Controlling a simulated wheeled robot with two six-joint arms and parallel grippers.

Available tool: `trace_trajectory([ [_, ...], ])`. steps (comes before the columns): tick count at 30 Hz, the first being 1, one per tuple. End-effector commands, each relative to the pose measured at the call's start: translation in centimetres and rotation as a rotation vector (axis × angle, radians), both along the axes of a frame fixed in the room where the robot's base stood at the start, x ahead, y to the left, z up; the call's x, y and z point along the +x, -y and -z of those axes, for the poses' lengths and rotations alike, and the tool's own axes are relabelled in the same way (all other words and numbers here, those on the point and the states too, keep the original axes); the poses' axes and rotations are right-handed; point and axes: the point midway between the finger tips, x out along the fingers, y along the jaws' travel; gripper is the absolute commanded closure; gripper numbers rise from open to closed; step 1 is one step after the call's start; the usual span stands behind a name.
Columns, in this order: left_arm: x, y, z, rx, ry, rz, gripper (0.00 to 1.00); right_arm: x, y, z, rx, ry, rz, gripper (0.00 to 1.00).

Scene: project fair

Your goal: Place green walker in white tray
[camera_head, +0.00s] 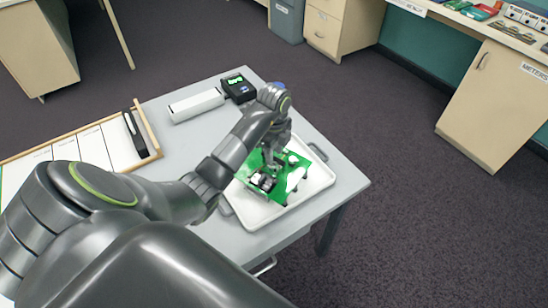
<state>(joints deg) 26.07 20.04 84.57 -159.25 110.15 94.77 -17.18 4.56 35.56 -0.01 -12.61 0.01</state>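The green walker (292,162), a flat green body with black and white parts on it, shows over the white tray (317,184). The tray has a handle at each end and stands on the grey table. The walker lies within the tray's outline; whether it rests on the floor of the tray is hard to see. My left gripper (268,163) points down at the middle of the walker, with its fingertips at or against the dark parts there. The fingers are small and partly hidden, so I cannot tell whether they grip it. My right gripper is not in view.
A white box-like bar (196,105) and a black device with a green display (238,87) stand at the table's back edge. A wooden-framed sectioned board (92,149) lies at the left. Cabinets (492,108) stand beyond open carpet.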

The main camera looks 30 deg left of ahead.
Motion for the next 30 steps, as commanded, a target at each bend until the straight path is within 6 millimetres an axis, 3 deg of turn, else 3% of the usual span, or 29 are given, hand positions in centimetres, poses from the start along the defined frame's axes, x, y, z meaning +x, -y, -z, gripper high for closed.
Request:
trace_trajectory([
  [2,0.2,-0.1,-1.8,0.003,0.007,0.001,0.66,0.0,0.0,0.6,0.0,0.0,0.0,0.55],
  [6,0.1,0.0,-5.4,0.0,0.002,0.0,0.66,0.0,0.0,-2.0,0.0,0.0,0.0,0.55],
  [12,0.0,0.0,-7.6,-0.001,0.0,0.0,0.66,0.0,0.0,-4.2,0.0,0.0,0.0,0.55],
  [19,0.0,0.0,-9.0,-0.001,0.0,0.0,0.66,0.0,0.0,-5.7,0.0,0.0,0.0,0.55],
  [30,0.0,0.0,-9.2,-0.001,0.0,0.0,0.66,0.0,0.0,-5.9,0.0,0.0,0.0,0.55],
])
